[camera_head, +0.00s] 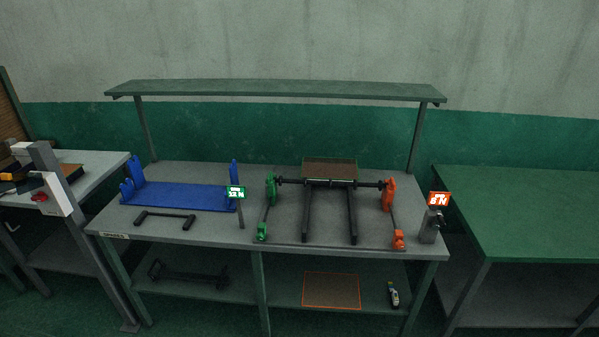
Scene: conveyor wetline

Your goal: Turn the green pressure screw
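The roller unit on the middle bench has a green end bracket (270,189) on its left and a small green part (262,232) at its front left, joined by a thin rod. The small green part looks like the green pressure screw, but it is too small to tell its details. A green display (236,193) reading what looks like 12 N stands on a post to its left. Neither of my grippers is in view, and nothing touches the green parts.
An orange bracket (389,194) and small orange part (398,239) mirror the green ones. An orange display (439,199) reads 8 N. A blue cradle (185,195) and dark handle bar (165,219) lie left. An overhead shelf (280,91) spans the bench. The right green table (530,205) is clear.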

